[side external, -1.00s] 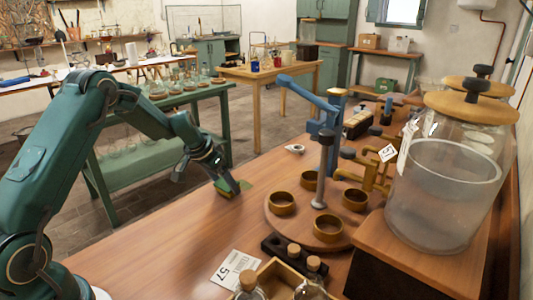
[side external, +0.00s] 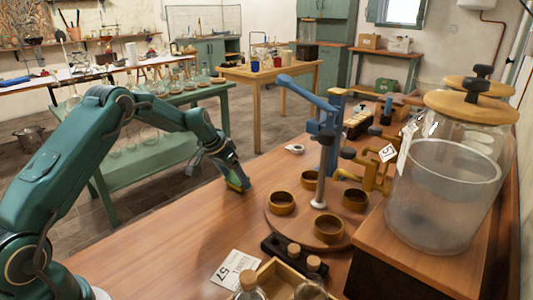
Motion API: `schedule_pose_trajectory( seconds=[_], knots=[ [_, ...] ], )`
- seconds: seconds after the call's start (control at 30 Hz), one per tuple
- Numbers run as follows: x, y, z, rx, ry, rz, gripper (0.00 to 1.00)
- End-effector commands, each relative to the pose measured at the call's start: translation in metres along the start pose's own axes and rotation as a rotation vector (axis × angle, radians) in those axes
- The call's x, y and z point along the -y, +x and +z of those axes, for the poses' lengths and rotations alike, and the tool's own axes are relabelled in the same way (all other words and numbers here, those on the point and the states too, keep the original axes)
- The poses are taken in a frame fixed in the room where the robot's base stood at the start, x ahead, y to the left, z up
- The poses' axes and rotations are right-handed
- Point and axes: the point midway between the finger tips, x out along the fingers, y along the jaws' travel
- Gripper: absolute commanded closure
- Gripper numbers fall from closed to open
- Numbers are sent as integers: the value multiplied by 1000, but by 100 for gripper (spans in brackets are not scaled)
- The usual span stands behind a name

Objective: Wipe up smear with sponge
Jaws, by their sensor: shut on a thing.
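My gripper (side external: 236,179) is at the left edge of the wooden bench, left of the round wooden stand. It is shut on the sponge (side external: 236,184), a small green and yellow block. The sponge is tilted and mostly covered by the fingers. It is at or just above the bench top; I cannot tell whether it touches. I cannot make out a smear on the bench in this view.
A white tape roll (side external: 294,149) lies behind. A label card (side external: 235,268), a bottle crate and a large glass jar (side external: 440,200) are nearer. The bench's front left is clear.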

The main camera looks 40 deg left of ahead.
Motion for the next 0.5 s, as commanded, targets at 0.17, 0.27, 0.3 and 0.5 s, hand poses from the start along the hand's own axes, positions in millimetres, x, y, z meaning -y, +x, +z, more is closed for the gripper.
schedule_pose_trajectory(
  seconds=[0.17,0.27,0.3,0.5],
  knots=[
    [-3,-6,15,6,-3,-1,76],
    [-6,-8,22,6,-2,3,76],
    [-6,-9,25,7,-3,4,76],
    [-8,-13,36,9,-2,2,76]
  ],
)
